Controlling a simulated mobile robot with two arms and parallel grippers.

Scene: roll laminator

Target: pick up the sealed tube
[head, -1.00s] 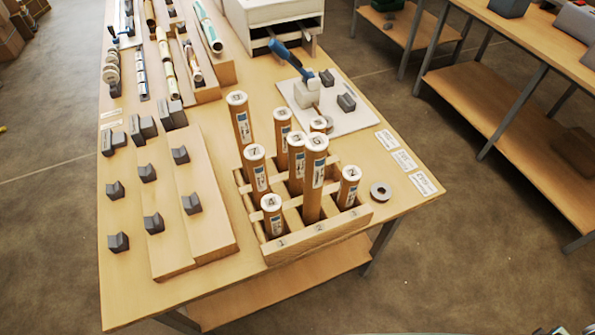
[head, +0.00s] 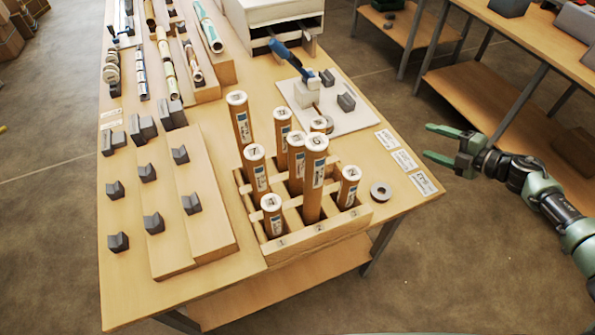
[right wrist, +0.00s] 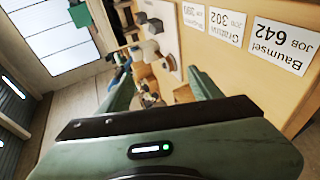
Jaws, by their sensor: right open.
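Several brown cardboard tubes with white caps and labels stand upright in a wooden rack (head: 322,235) on the table in the head view. A tall tube (head: 315,175) stands near the rack's front middle, and another tube (head: 240,120) stands at its back left. I cannot tell from the frames which tube is the sealed one. My right gripper (head: 438,145) is open and empty, right of the table's edge and away from the rack. Its fingers also show in the right wrist view (right wrist: 160,95). My left gripper is not in view.
A white board (head: 345,122) with a blue-handled device stands behind the rack. A tape roll (head: 381,191) and several labels (head: 403,159) lie right of the rack. Grey holders and a stepped wooden board (head: 205,235) occupy the left. Open floor separates the side table (head: 520,110).

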